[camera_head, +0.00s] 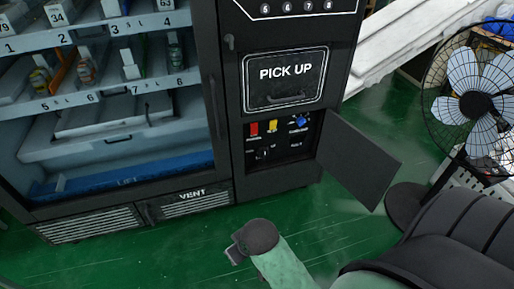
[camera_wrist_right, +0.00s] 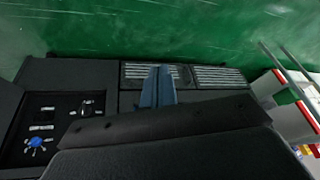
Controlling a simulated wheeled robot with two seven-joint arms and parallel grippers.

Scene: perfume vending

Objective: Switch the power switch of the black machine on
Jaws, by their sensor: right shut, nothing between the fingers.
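The black machine (camera_head: 285,170) is a vending machine with a small compartment (camera_head: 262,160) open below its "PICK UP" hatch. Inside are a red control (camera_head: 254,128), a yellow control (camera_head: 272,126) and a blue knob (camera_head: 302,121). A small black switch (camera_head: 264,153) sits lower down. Its lettering is too small to read, and I cannot tell its position. In the right wrist view the blue knob (camera_wrist_right: 37,142) and the black switch (camera_wrist_right: 87,107) show at the left. My right gripper (camera_head: 236,252) is shut and empty, low in front of the machine and apart from the compartment. My left gripper is not in view.
The compartment's door (camera_head: 358,160) stands open, swung out to the right. A fan (camera_head: 476,105) stands at the right. The vent grilles (camera_head: 90,224) run along the machine's base. Green floor (camera_head: 150,262) in front of the machine is clear.

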